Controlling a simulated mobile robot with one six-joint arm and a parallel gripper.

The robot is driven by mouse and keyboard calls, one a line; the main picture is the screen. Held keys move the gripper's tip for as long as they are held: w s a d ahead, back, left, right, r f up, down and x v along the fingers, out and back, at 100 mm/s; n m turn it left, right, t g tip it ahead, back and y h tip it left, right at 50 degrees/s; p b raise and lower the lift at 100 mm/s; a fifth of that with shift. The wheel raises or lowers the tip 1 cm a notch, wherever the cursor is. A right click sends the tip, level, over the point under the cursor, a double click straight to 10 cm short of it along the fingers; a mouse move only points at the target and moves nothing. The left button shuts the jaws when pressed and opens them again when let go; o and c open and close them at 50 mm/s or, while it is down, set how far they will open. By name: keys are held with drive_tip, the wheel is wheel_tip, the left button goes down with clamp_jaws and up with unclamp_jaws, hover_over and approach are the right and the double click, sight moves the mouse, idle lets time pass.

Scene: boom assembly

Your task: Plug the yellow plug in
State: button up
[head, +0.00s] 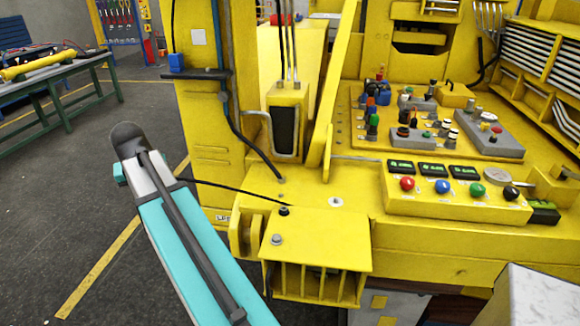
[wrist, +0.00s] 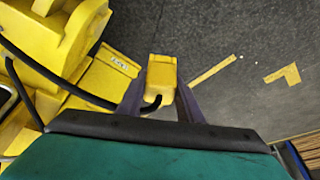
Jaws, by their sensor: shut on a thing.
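The yellow plug (wrist: 161,72) is a small yellow block with a black cable at its near end. In the wrist view it sits between the two dark fingers of my gripper (wrist: 160,92), which is shut on it, over the floor. The black cable (wrist: 82,95) runs left to the yellow machine; it also shows in the head view (head: 232,190). In the head view my turquoise arm hides the plug and most of my gripper. A yellow housing with a partly readable label (wrist: 120,62) is left of the plug, apart from it. I cannot make out a socket.
The yellow machine (head: 300,190) fills the middle and right, with a button panel (head: 455,190) and a slatted yellow box (head: 315,245) at its front. A green workbench (head: 60,70) stands far left. The grey floor (head: 60,190) left of my arm is clear.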

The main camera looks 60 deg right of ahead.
drive_tip(key=s+d+m+g+h, duration=0.1)
drive_tip(key=s+d+m, duration=0.3)
drive_tip(key=d, duration=0.5)
drive_tip(key=s+d+f+m+g, duration=0.1)
drive_tip(key=s+d+m, duration=0.1)
drive_tip(key=s+d, duration=0.55)
drive_tip(key=s+d+m+g+h, duration=0.1)
drive_tip(key=s+d+m, duration=0.1)
drive_tip(key=s+d, duration=0.5)
drive_tip(key=s+d+m+g, duration=0.1)
drive_tip(key=s+d+m, duration=0.3)
drive_tip(key=s+d, duration=0.5)
drive_tip(key=s+d+m+g, duration=0.1)
drive_tip(key=s+d+m, duration=0.3)
drive_tip(key=s+d, duration=0.5)
drive_tip(key=s+p, duration=0.1)
drive_tip(key=s, duration=0.3)
drive_tip(key=shift+s+f+g, duration=0.3)
drive_tip(key=shift+f, duration=0.05)
drive_tip(key=shift+f+y, duration=0.15)
drive_tip(key=shift+y, duration=0.15)
drive_tip(key=shift+f+b, duration=1.85)
drive_tip(key=shift+f, duration=1)
drive_tip(key=shift+s+f, duration=0.1)
drive_tip(key=shift+f, duration=0.4)
drive_tip(key=shift+a+f+b, duration=0.1)
drive_tip(key=shift+f+b, duration=0.25)
drive_tip(key=shift+f, duration=0.7)
